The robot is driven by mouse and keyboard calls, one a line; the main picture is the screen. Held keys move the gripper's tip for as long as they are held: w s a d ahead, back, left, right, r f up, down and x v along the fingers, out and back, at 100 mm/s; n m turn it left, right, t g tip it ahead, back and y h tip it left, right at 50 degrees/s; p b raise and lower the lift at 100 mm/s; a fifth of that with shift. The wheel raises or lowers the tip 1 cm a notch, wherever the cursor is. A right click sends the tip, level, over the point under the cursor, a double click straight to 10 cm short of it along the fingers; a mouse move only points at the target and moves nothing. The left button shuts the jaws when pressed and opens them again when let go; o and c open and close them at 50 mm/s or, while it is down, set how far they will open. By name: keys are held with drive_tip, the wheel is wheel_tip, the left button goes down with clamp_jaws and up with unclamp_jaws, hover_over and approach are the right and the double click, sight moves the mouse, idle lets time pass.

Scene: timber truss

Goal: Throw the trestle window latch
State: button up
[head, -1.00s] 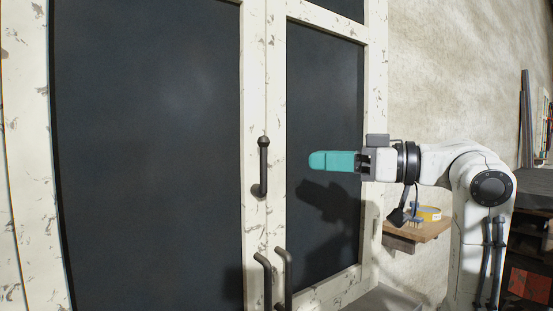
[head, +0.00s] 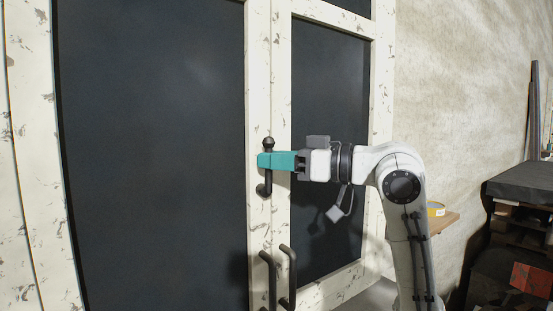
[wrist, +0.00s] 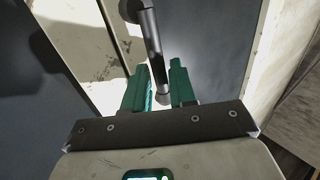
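The window latch (head: 268,178) is a dark upright bar with a round knob on top. It is mounted on the cream, flaking middle frame (head: 259,80) between two dark panes. In the wrist view the bar (wrist: 152,42) runs down between the two teal fingers. My gripper (head: 264,161) reaches in from the right at the bar's upper half, just below the knob. In the wrist view my gripper (wrist: 159,68) has its fingers apart, one on each side of the bar, with a gap showing. The fingers hide part of the bar in the head view.
Two dark curved handles (head: 289,280) stand on the frame below the latch. A small wooden shelf (head: 443,222) with a yellow tin (head: 436,209) is on the wall at right. A dark-topped pallet stack (head: 520,185) stands farther right.

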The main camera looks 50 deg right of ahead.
drive_tip(key=shift+c, duration=0.3)
clamp_jaws()
